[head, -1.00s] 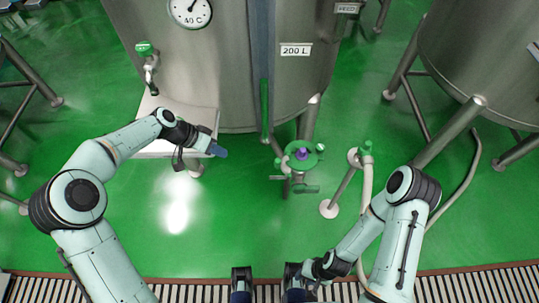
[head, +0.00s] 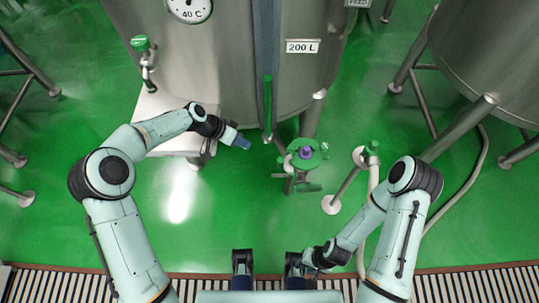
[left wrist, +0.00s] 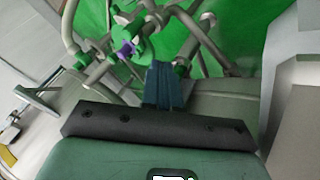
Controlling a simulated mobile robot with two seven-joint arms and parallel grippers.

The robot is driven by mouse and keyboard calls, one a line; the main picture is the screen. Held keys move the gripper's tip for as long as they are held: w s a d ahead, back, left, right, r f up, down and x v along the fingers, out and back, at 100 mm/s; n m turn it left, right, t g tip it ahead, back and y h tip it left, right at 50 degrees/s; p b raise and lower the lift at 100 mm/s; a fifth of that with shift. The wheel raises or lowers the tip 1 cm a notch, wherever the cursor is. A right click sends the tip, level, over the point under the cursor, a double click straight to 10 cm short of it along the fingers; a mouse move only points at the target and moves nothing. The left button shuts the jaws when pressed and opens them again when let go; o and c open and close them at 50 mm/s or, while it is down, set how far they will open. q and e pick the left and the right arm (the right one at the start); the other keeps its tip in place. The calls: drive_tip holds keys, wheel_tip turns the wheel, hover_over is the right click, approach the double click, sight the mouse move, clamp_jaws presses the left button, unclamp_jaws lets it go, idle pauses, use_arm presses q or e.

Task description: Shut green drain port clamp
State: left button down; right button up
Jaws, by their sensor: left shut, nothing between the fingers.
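The green drain port clamp (head: 318,147) is a round green fitting with a purple centre (head: 306,153), low in front of the 200 L tank in the head view. It also shows in the left wrist view, with green parts around the purple piece (left wrist: 126,48). I cannot tell whether the clamp is open or shut. My left gripper (head: 243,142) is shut and empty, left of the clamp and apart from it. Its blue fingers (left wrist: 165,85) show in the left wrist view. My right gripper (head: 307,263) is low near the floor grating; its fingers are unclear.
The steel tank (head: 235,85) stands behind the port, with a green vertical bar (head: 267,100) between my left gripper and the clamp. A steel leg (head: 311,118) and a green-topped valve with a pale hose (head: 372,152) stand to the right.

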use_arm(q)
approach(285, 162)
drive_tip(key=w+a+f, duration=0.3)
drive_tip(key=f, duration=0.1)
drive_tip(key=shift+s+d+r, duration=0.1)
drive_tip(key=shift+s+d, duration=0.35)
drive_tip(key=shift+d, duration=0.4)
drive_tip(key=shift+s+d, duration=0.5)
drive_tip(key=shift+d, duration=0.35)
